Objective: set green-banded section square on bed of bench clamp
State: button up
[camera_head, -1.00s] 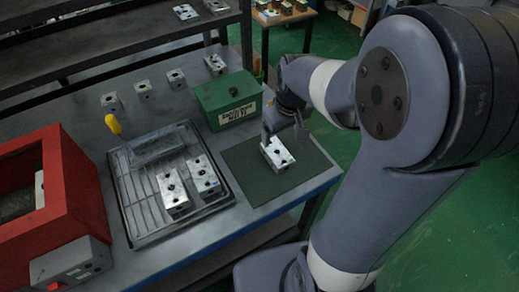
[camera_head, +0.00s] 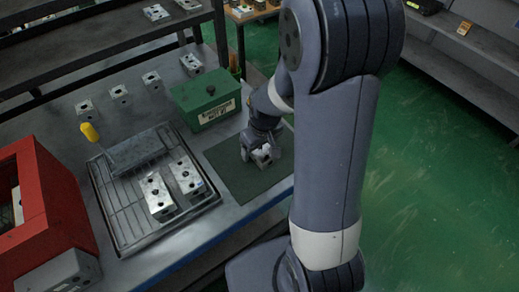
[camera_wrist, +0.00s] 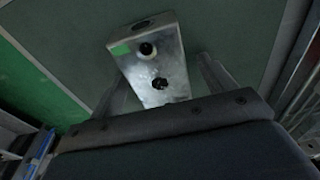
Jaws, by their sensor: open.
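A silver metal block with a green mark at one corner (camera_wrist: 152,62) is on the dark green mat (camera_head: 232,182); in the head view this block (camera_head: 264,160) is partly hidden by my gripper. Two dark round holes show in its top face. My gripper (camera_head: 258,150) is low over the block. In the wrist view its open fingers (camera_wrist: 160,88) stand on either side of the block's near end, with gaps visible. I cannot make out a bench clamp for certain in either view.
Left of the mat, a wire-grid tray (camera_head: 124,222) holds two similar blocks (camera_head: 158,196). A green box (camera_head: 203,100) stands behind the mat. A red housing (camera_head: 62,205) is at far left. Several more blocks (camera_head: 120,93) stand along the back of the bench.

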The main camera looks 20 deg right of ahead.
jog(key=c, duration=1.4)
jog(key=shift+r, duration=0.1)
jog(key=shift+c, duration=0.5)
